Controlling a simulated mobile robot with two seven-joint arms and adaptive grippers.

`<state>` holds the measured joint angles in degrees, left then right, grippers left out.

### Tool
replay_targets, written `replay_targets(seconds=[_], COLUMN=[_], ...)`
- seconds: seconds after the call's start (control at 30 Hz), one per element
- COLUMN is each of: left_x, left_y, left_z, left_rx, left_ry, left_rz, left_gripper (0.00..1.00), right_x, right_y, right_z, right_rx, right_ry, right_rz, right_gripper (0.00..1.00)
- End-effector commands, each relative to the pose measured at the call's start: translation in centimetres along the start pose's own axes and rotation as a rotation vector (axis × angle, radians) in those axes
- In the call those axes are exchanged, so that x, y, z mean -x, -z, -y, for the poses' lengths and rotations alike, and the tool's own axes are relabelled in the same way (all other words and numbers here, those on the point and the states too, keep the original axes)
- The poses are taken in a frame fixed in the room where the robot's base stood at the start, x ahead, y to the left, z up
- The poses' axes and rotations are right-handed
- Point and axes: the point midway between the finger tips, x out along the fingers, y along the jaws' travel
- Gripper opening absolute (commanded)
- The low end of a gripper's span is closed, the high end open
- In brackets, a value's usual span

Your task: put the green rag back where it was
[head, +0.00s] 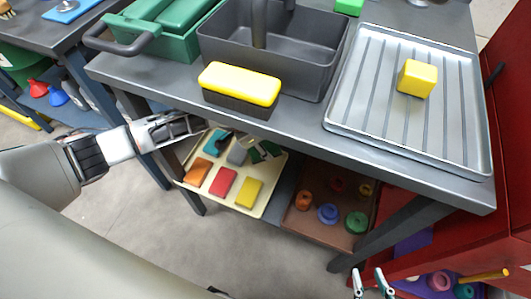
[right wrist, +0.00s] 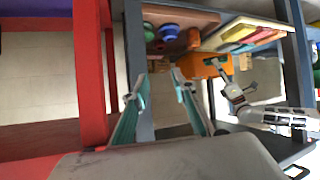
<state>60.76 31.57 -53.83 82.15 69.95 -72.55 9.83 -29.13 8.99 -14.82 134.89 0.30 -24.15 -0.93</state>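A dark green piece with pale parts (head: 265,151), perhaps the green rag, shows at the back right of the cream tray (head: 272,183) on the lower shelf. The tabletop edge partly covers it. My left gripper (head: 222,140) reaches under the tabletop over the back of this tray; it also shows in the right wrist view (right wrist: 213,63). Its fingertips are too small and overlapped to tell what lies between them. My right gripper (head: 371,276) is low at the front right of the table; in the right wrist view (right wrist: 160,85) its fingers stand apart and empty.
The tray also holds orange (head: 198,171), red (head: 222,183) and yellow (head: 248,192) pieces. A brown tray (head: 300,222) with rings stands beside it. The tabletop bears a grey basin (head: 320,85) and a ribbed metal tray (head: 365,90). A red frame (head: 455,220) borders the right.

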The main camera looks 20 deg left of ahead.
Motion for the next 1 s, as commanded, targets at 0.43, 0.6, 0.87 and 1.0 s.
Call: replay_targets(seconds=[0.43,0.6,0.87,1.0], left_x=[-5.0,-4.4,-5.0,-5.2], left_y=[-2.1,-1.6,-1.9,-2.0], left_z=[0.0,0.3,0.2,0.2], left_rx=[0.001,-0.002,0.0,-0.001], left_ry=[0.0,0.006,0.004,0.004], left_rz=[0.001,-0.006,-0.004,-0.004], left_gripper=[0.27,0.27,0.27,0.55], right_x=[-0.6,-0.7,-0.7,-0.6], right_y=[1.8,2.6,2.5,2.3], right_z=[1.5,1.5,1.4,1.4], right_rx=[-0.073,-0.073,-0.073,-0.073], right_ry=[0.025,0.023,0.023,0.023], right_rz=[-0.056,-0.072,-0.068,-0.065], right_gripper=[0.27,0.27,0.27,0.27])
